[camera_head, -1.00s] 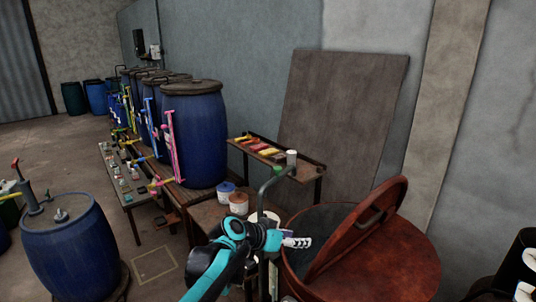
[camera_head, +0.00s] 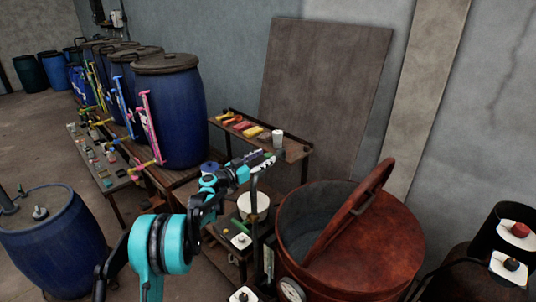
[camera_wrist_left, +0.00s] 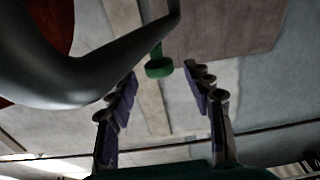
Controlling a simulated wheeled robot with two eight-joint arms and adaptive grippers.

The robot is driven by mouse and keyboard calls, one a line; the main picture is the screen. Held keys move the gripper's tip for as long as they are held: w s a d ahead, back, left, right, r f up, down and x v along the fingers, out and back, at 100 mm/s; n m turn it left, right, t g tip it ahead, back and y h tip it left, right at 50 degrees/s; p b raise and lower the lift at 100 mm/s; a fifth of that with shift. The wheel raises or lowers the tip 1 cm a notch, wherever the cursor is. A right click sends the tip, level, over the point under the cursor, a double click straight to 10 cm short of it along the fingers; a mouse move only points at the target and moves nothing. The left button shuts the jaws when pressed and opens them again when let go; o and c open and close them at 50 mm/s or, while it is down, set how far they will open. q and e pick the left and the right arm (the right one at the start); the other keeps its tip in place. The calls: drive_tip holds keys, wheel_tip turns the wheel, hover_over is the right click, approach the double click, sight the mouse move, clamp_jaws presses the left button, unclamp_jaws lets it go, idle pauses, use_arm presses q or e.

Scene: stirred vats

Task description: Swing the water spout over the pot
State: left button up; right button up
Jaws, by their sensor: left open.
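In the left wrist view the spout (camera_wrist_left: 60,85) is a thick dark curved pipe ending in a green tip (camera_wrist_left: 159,68). My left gripper (camera_wrist_left: 160,95) is open, its fingers appearing on either side of the green tip. I cannot tell whether they touch it. My right gripper is out of view.
A small shelf (camera_head: 300,152) with coloured items and a white cup stands behind the gripper. Blue barrels (camera_head: 172,115) line the left, and another (camera_head: 55,245) stands at lower left. Dark vessels (camera_head: 500,255) stand at the right edge.

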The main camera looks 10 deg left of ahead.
use_arm(q)
drive_tip(key=shift+x, duration=1.2)
drive_tip(key=shift+w+d, duration=0.2)
drive_tip(key=shift+w, duration=0.1)
clamp_jaws()
